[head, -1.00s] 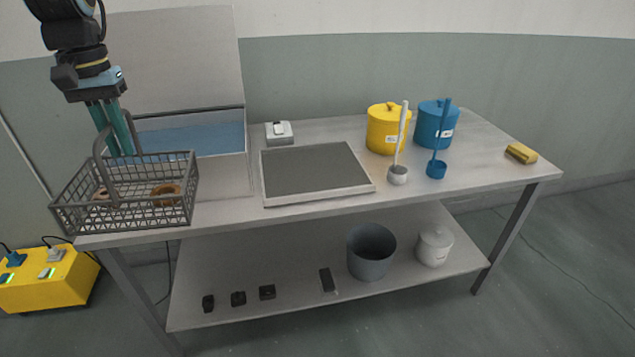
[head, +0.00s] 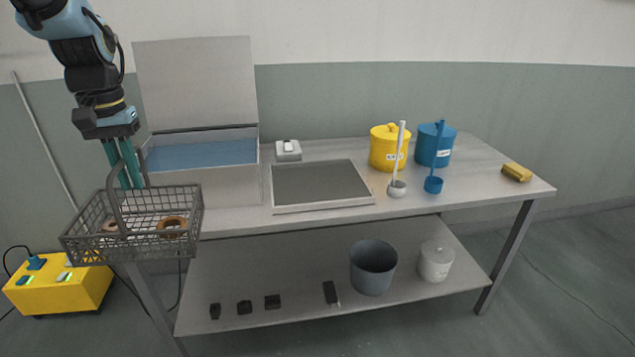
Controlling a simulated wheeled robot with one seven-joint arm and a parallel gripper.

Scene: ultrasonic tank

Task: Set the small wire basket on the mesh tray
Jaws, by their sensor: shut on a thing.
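The small wire basket (head: 148,245) is dark grey, with a tall handle and brown ring-shaped parts (head: 172,225) inside. It hangs at the left, in front of the table's left end. My gripper (head: 127,180) is shut on the basket's handle, fingers pointing down. The mesh tray (head: 320,183) lies flat on the tabletop, right of the basket. It has a pale rim and a dark grey mesh surface, with nothing on it.
The open tank (head: 205,182) with blue liquid and a raised lid stands behind the basket. A small white-grey device (head: 288,150) sits behind the tray. Yellow (head: 388,150) and blue (head: 433,148) tubs and two upright-handled scoops stand to its right. The lower shelf holds a grey bin (head: 372,268).

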